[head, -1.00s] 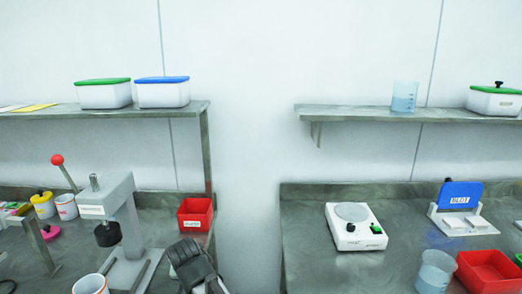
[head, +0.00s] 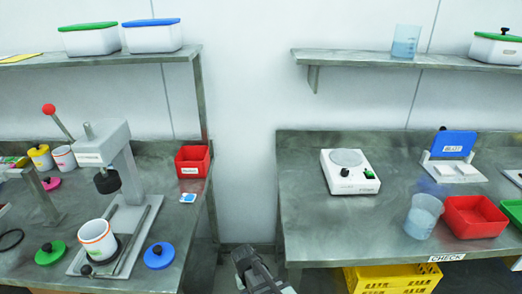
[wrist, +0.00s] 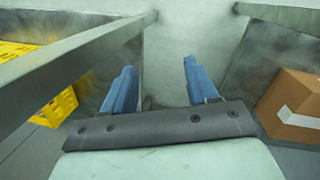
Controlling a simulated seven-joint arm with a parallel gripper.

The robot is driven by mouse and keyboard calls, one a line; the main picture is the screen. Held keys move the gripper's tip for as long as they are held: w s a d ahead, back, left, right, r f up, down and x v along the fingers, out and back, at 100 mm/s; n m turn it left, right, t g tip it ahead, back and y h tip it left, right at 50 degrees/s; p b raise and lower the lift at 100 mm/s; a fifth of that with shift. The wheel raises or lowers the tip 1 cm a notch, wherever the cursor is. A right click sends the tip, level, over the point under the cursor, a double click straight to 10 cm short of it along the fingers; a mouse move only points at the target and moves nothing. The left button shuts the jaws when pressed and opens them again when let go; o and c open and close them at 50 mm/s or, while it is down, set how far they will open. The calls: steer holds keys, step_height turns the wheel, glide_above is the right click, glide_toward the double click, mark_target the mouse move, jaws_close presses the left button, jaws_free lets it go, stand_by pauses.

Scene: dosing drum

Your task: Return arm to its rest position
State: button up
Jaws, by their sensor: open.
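My gripper shows in the wrist view (wrist: 155,85) with its two blue fingers apart and nothing between them. It points down past the table edges toward the pale floor. In the head view only a dark part of my arm shows at the bottom centre, in the gap between the two steel benches; the fingertips are out of sight there. The left bench (head: 190,225) and the right bench (head: 300,200) stand on either side of the arm, which appears apart from both.
A press (head: 115,165) with a white-and-orange cup (head: 97,240) stands on the left bench, near a blue lid (head: 160,256). A scale (head: 349,172), beaker (head: 423,215) and red bin (head: 475,216) are on the right bench. A yellow crate (head: 392,279) and cardboard box (wrist: 292,107) are below bench height.

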steer(key=s+d+f+m+g, duration=0.1)
steer(key=s+d+f+g, duration=0.1)
steer(key=s+d+f, duration=0.3)
steer(key=s+d+f+m+g+y, duration=0.1)
steer(key=s+d+f, duration=0.5)
steer(key=s, duration=0.8)
steer(key=s+d+f+m+g+y, duration=0.1)
steer(key=s+d+f+g, duration=0.2)
steer(key=s+d+f, duration=0.3)
steer(key=s+d, duration=0.2)
steer(key=s, duration=0.1)
steer(key=shift+s+f, duration=0.2)
